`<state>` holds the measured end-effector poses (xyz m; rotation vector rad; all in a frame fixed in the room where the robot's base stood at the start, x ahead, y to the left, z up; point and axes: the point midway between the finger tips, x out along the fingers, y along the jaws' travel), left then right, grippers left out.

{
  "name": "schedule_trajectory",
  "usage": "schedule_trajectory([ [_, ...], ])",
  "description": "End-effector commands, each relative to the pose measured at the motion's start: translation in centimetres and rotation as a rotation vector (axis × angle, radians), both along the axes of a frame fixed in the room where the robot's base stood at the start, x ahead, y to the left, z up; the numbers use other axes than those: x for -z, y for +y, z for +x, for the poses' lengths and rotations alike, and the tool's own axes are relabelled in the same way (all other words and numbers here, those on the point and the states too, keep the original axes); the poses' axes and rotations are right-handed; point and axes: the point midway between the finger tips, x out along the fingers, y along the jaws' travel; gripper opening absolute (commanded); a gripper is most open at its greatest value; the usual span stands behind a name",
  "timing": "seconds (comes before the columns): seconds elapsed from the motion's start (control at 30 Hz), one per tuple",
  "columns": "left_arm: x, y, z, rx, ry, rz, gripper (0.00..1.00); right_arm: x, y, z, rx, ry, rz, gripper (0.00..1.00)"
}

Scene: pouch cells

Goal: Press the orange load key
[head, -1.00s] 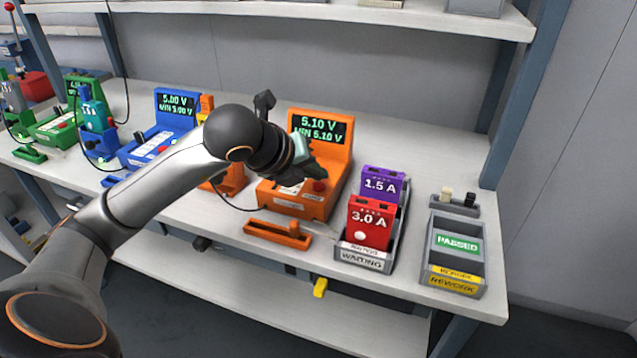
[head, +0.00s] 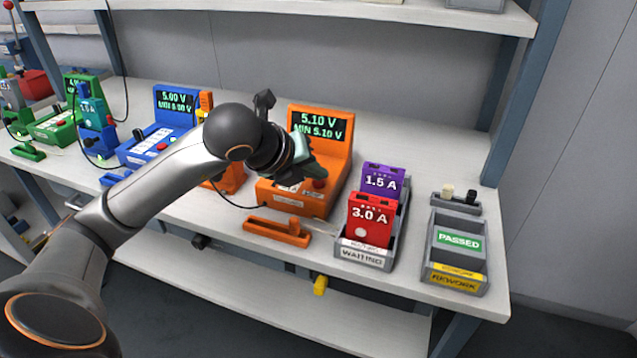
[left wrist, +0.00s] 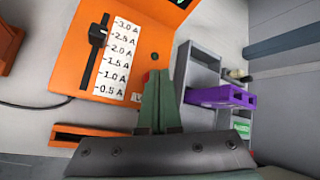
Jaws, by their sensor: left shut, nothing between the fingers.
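The orange tester (head: 338,165) stands on the bench, its screen reading 5.10 V and MIN 5.10 V. A red round key (head: 318,185) sits on its sloping front panel. My left gripper (head: 320,174) is shut and empty, with its fingertips just above or on the red key; I cannot tell if they touch. In the left wrist view the shut green fingers (left wrist: 157,76) cover most of the key, and only a sliver of red shows at their left. A black slider (left wrist: 97,38) stands beside a current scale on the panel. My right gripper is not in view.
An orange tray (head: 277,232) lies in front of the tester. To the right are a WAITING bin (head: 363,257) with red and purple packs, and a PASSED/REWORK bin (head: 455,280). Blue (head: 160,145) and green testers stand left. A shelf overhangs the back.

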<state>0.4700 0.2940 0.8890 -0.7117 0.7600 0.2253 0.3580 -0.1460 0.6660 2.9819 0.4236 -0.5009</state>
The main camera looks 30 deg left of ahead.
Motion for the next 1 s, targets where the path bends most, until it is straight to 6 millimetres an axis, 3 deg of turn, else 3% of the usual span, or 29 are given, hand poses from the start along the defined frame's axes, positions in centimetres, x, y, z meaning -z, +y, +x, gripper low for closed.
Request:
schedule_trajectory([
  [0.67, 0.5, 0.0, 0.0, 0.001, 0.001, 0.0, 0.0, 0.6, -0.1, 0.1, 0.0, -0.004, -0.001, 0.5],
  [1.0, -0.5, 0.0, 0.0, 0.001, -0.001, -0.001, 0.0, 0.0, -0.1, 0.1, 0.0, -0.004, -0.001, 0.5],
])
